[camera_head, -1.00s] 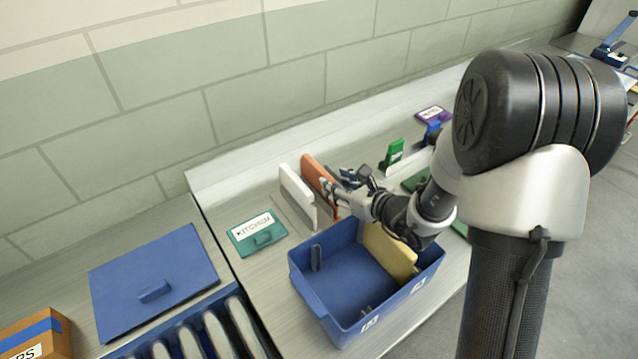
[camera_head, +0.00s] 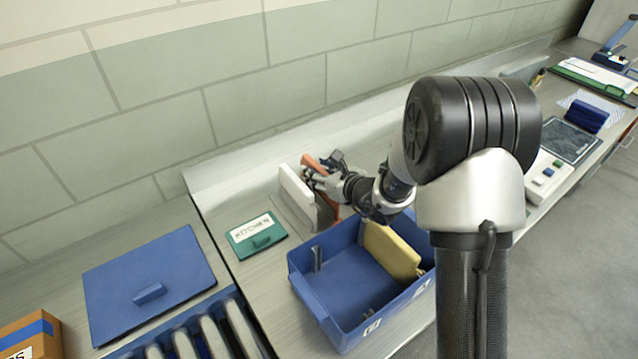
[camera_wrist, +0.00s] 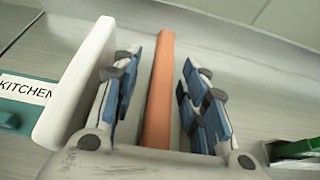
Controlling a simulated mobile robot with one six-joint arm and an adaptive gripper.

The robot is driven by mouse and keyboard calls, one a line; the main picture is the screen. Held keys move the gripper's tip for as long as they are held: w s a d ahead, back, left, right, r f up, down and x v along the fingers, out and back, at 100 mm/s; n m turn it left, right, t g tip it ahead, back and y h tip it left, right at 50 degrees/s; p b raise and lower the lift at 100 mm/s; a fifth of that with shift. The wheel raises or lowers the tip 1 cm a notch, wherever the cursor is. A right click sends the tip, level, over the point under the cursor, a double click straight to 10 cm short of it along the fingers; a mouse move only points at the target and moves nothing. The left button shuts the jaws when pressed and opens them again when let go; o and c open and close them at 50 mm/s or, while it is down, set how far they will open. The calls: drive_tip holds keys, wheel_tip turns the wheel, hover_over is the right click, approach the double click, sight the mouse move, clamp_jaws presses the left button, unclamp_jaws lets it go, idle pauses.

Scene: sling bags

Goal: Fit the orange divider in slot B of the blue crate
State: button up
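The orange divider (camera_wrist: 160,88) stands upright on its edge in a rack on the bench; in the head view only part of it (camera_head: 311,163) shows behind my gripper. My gripper (camera_wrist: 160,92) is open, its blue-padded fingers on either side of the orange divider with gaps showing on both sides. It also shows in the head view (camera_head: 318,178). The blue crate (camera_head: 322,312) stands in front of the rack. A yellow divider (camera_head: 391,250) stands inside its right part. The crate's left part is empty, with slot ribs on its walls. The slot labels are too small to read surely.
A white divider (camera_head: 297,197) stands just left of the orange one, close to my gripper's left finger (camera_wrist: 78,82). A teal KITCHEN lid (camera_head: 257,235) lies left of the crate. A blue lid (camera_head: 150,275) lies farther left. The wall (camera_head: 270,85) rises behind.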

drive_tip(key=shift+c, duration=0.5)
clamp_jaws()
drive_tip(key=shift+r, duration=0.15)
